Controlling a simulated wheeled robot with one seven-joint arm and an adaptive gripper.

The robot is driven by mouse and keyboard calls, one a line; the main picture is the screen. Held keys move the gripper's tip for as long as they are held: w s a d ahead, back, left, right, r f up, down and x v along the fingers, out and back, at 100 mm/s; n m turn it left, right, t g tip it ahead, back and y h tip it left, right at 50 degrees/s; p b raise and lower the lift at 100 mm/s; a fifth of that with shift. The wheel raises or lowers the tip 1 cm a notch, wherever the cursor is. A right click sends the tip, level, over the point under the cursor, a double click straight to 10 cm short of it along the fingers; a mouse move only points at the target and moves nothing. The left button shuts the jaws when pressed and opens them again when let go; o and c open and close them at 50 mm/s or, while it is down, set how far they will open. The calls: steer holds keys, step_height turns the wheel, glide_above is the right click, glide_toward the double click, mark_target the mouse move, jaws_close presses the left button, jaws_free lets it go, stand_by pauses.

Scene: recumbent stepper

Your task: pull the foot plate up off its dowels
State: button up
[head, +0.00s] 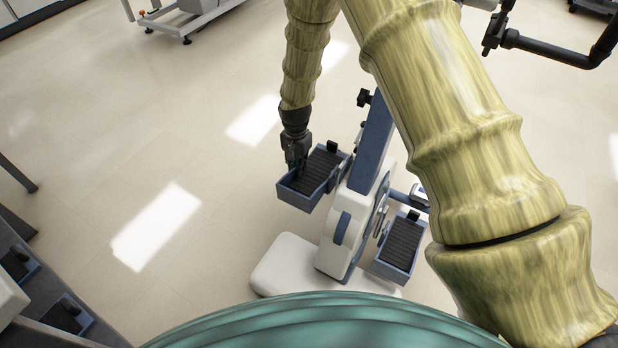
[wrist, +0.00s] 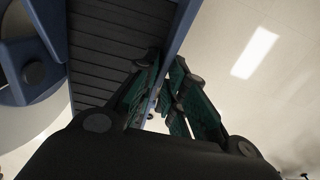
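The foot plate (head: 318,172), a dark ribbed tread in a raised blue rim, is on the left side of the stepper in the head view. My gripper (head: 296,166) comes down from above onto its upper-left edge. In the wrist view the foot plate (wrist: 112,48) fills the upper left. My gripper (wrist: 166,72) straddles its blue rim, one finger over the tread and the other outside. The fingertips are close together with the rim between them, and look shut on it. The dowels are hidden under the plate.
The stepper's white and blue body (head: 352,215) stands right of the plate, with a second foot plate (head: 400,243) beyond it. A black knob (head: 363,97) sits near the top of the column. Open pale floor (head: 200,130) lies to the left.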

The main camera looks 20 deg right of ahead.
jaws_close()
steer(key=shift+r+p, duration=1.15)
steer(key=shift+r, duration=0.05)
stand_by(1.3)
steer(key=shift+r+p, duration=0.35)
steer(key=shift+r+p, duration=1.15)
steer(key=shift+p, duration=0.1)
steer(key=shift+r+p, duration=1.4)
steer(key=shift+p, duration=0.05)
